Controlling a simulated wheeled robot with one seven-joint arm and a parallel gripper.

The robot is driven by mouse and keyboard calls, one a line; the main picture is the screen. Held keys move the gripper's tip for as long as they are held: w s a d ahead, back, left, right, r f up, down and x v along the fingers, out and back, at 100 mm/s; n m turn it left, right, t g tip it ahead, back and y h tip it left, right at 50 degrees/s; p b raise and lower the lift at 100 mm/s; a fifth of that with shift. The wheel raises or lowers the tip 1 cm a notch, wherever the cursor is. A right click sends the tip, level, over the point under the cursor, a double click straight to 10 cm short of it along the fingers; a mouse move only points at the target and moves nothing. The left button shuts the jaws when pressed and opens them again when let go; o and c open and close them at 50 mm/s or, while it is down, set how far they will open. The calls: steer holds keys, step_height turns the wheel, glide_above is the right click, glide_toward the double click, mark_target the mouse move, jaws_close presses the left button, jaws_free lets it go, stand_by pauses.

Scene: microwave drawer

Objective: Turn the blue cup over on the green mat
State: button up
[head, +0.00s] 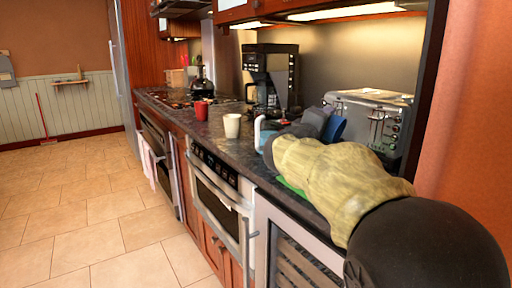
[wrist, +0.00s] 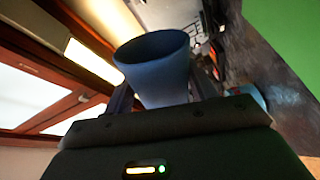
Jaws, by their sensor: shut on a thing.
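The blue cup (wrist: 155,70) is between the two fingers of my gripper (wrist: 163,92) in the wrist view, its wide rim pointing away from the palm. My gripper is shut on it. In the head view the blue cup (head: 336,128) shows in part in front of the toaster, held by my gripper (head: 322,124) above the counter. The cup looks tipped on its side. The green mat (head: 289,187) shows only as a sliver on the counter, mostly hidden by my arm. It also fills the upper right corner of the wrist view (wrist: 285,35).
A silver toaster (head: 372,118) stands close behind the cup. A cream cup (head: 232,126), a red mug (head: 201,110) and a black coffee maker (head: 270,75) stand farther along the counter (head: 215,134). A small bluish object (wrist: 250,97) lies near the mat.

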steer(key=m+b, duration=0.1)
steer(key=b, duration=0.1)
steer(key=m+b, duration=0.1)
steer(key=b, duration=0.1)
steer(key=shift+f, duration=0.3)
steer(key=shift+r+m, duration=0.35)
steer(key=shift+m, duration=0.15)
steer(key=shift+f+m+b, duration=0.3)
steer(key=shift+m+b, duration=0.2)
steer(key=shift+b, duration=0.75)
steer(key=m+b, duration=0.3)
steer(key=b, duration=0.2)
steer(key=shift+m+h, duration=0.4)
steer(key=shift+r+m+b, duration=0.1)
steer(key=shift+m+b, duration=0.6)
steer(key=shift+b, duration=0.15)
steer(key=shift+r, duration=0.2)
